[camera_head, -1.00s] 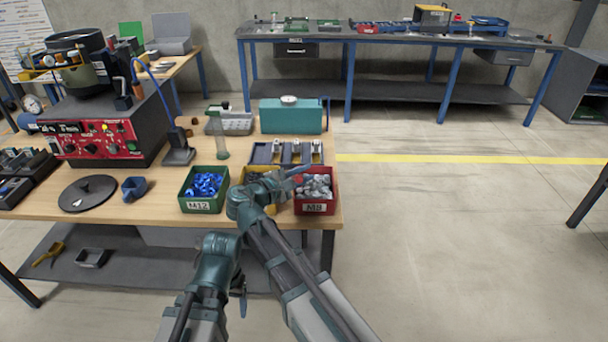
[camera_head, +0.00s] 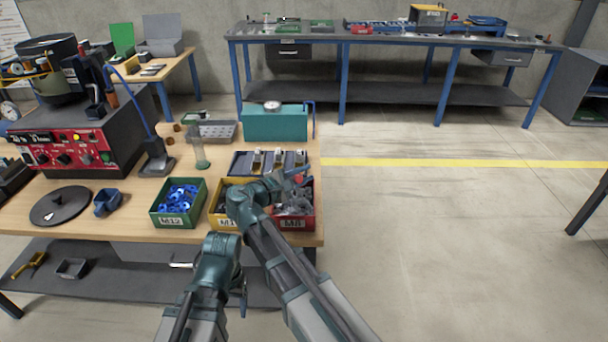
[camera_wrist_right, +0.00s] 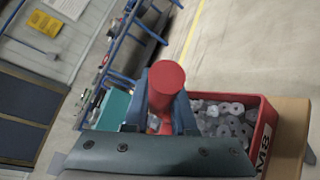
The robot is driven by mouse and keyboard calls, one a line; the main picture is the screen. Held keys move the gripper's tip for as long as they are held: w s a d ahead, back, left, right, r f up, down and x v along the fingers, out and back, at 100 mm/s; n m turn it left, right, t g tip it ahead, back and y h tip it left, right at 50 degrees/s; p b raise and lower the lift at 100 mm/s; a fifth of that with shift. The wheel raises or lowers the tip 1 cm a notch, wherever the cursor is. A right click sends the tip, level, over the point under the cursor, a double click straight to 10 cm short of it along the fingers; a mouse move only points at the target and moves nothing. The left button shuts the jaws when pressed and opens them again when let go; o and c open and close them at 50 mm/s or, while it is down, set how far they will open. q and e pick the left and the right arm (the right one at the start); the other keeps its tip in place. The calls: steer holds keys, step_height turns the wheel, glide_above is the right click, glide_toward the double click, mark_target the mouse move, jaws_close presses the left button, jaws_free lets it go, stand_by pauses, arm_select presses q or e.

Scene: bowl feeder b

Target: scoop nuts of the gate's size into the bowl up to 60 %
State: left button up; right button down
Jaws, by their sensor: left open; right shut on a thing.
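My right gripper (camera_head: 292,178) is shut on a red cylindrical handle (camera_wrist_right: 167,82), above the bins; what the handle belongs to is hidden. Below is the red M8 bin (camera_head: 292,223), with grey nuts (camera_wrist_right: 225,122). The yellow bin (camera_head: 222,222) beside it is partly hidden by my arm. The green M12 bin (camera_head: 171,221) holds blue nuts (camera_head: 178,194). My left gripper (camera_head: 241,292) is open and low, in front of the table. The dark feeder bowl (camera_head: 48,80) is on the red-fronted machine (camera_head: 65,150) at left; its inside and the gate cannot be made out.
A black round lid (camera_head: 60,207) and a small blue cup (camera_head: 107,202) lie on the table left of the bins. A dark tray (camera_head: 268,162) and a teal box (camera_head: 275,123) are behind them. Open floor lies right of the table.

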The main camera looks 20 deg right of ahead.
step_height(320, 180, down, 7)
steer(key=b, duration=0.6)
steer(key=shift+a+r, duration=0.15)
steer(key=shift+s+r, duration=0.1)
steer(key=shift+r, duration=0.05)
step_height(320, 180, up, 10)
steer(key=m+p, duration=0.1)
steer(key=p, duration=0.7)
steer(key=shift+s+r+t+h, duration=0.2)
steer(key=shift+s+t+h, duration=0.1)
steer(key=shift+s+t, duration=0.1)
stand_by(1.5)
